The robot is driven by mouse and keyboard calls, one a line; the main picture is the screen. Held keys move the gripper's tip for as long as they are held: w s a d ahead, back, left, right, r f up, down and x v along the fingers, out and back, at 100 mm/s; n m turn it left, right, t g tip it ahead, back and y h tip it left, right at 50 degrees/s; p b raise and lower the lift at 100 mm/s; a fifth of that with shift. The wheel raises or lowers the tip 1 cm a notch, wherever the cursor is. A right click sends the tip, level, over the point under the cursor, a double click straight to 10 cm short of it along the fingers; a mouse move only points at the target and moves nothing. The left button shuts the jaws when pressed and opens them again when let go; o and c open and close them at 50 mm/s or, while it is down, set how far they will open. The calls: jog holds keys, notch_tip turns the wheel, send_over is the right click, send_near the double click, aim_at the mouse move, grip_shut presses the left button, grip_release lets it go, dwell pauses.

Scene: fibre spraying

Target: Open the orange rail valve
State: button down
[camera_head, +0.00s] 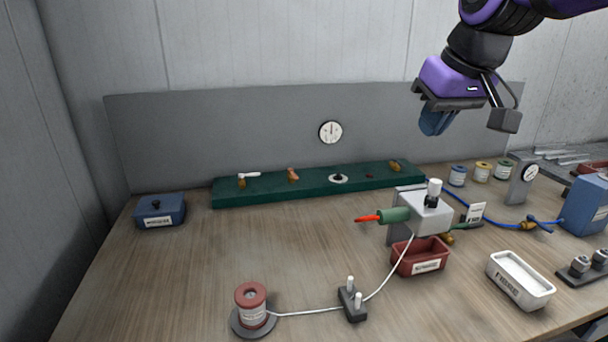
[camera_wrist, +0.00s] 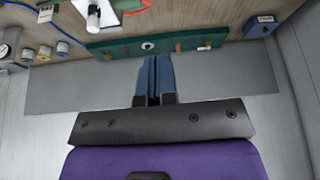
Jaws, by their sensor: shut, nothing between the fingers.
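The rail valve with the orange handle (camera_head: 293,174) sits on the green rail (camera_head: 225,192) at the back of the table, left of the dial. Its handle is small in the picture, so its exact angle is hard to tell. In the wrist view the rail (camera_wrist: 115,47) lies just beyond my fingertips, and the small orange valve (camera_wrist: 178,46) shows right of them. My gripper (camera_head: 436,122) is high above the right back of the table, well apart from the rail. Its blue fingers (camera_wrist: 154,62) are together and empty.
A white-handled valve (camera_head: 246,178) stands left of the orange one; a brass fitting (camera_head: 394,165) is at the rail's right end. A gauge (camera_head: 330,132) is on the grey back panel (camera_head: 230,125). The sprayer block (camera_head: 425,215) stands in front of the rail's right part. The left table is mostly clear.

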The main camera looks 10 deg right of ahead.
aim_at(293, 174)
jog(key=w+a+f+n+g+y, duration=0.1)
jog(key=w+f, duration=0.1)
jog(key=w, duration=1.6)
jog(key=w+f+y, duration=0.2)
jog(key=w, duration=1.5)
jog(key=w+d+f+y, duration=0.1)
jog(key=w+d+f, duration=0.1)
jog(key=w+f, duration=1.05)
jog(key=w+d+f+y, duration=0.2)
jog(key=w+f, duration=0.9)
jog(key=f, duration=0.3)
jog(key=shift+n, duration=0.4)
jog(key=x, duration=0.9)
jog(key=shift+a+f, duration=0.2)
jog(key=shift+f, duration=0.05)
jog(key=shift+s+a+r, duration=0.1)
jog(key=shift+a, duration=0.4)
jog(key=shift+s+a+r, duration=0.1)
jog(key=shift+s+a, duration=0.05)
jog(key=shift+a, duration=0.4)
jog(key=shift+a+f, duration=0.1)
jog(key=shift+a, duration=0.3)
jog(key=shift+s+a, duration=0.1)
jog(key=shift+a, duration=0.4)
jog(key=shift+a, duration=0.1)
